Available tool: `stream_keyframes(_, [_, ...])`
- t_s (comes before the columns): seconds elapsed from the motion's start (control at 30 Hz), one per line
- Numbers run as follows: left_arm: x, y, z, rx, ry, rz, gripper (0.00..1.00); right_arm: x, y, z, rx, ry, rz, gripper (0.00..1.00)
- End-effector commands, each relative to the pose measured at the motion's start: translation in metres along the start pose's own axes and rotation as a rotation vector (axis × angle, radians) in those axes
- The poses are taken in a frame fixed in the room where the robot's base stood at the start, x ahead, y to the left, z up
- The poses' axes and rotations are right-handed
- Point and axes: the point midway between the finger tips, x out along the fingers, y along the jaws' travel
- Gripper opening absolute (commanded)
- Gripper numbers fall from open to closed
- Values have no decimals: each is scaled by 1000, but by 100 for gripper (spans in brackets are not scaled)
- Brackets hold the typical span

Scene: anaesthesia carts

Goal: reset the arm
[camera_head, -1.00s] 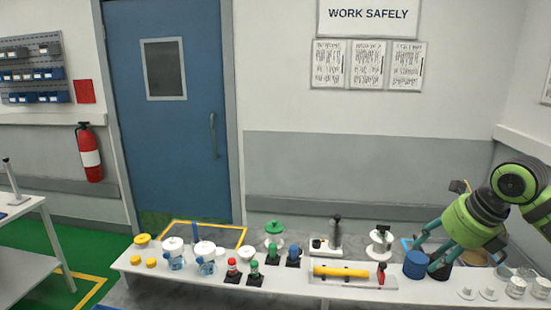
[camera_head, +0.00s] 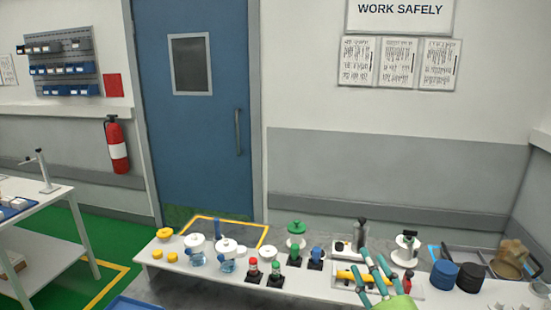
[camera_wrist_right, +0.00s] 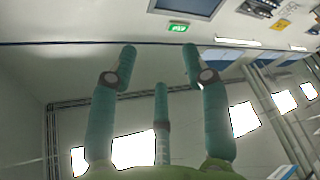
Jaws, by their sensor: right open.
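My right gripper (camera_head: 376,268) shows at the lower edge of the head view, its teal fingers spread and pointing up in front of the bench. In the right wrist view its three fingers (camera_wrist_right: 160,68) stand apart with nothing between them, against the ceiling, bright panels and a green exit sign. In the head view the gripper covers part of the yellow cylinder (camera_head: 348,275) on its white tray. I cannot tell from the picture how far it is from the bench. My left gripper is not in view.
A long white bench (camera_head: 320,293) carries white-lidded jars (camera_head: 227,248), red- and green-capped bottles (camera_head: 253,266), dark and blue round containers (camera_head: 470,277), and a brown object (camera_head: 512,257). A white table (camera_head: 50,201) stands left. Green floor shows between them.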

Motion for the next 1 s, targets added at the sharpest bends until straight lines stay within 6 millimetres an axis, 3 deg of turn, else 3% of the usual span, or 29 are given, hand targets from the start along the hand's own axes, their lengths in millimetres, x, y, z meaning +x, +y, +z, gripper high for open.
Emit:
stream_keyframes(0.03, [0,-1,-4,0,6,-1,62,-20,-19,29,109,-155,-35,48])
stream_keyframes(0.1, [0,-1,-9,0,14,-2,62,-51,-44,65,229,-362,-93,48])
stream_keyframes(0.2, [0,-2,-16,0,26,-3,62,-104,-84,101,371,-627,-191,48])
stream_keyframes(0.3, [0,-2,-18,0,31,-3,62,-158,-118,120,477,-843,-294,48])
stream_keyframes(0.5, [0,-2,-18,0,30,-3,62,-244,-161,124,605,-1131,-467,48])
stream_keyframes(0.77, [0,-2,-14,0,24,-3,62,-330,-191,103,711,-1390,-661,48])
stream_keyframes(0.8, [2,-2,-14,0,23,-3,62,-338,-198,105,717,-1414,-682,48])
stream_keyframes(1.0, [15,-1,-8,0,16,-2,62,-342,-250,146,705,-1426,-690,48])
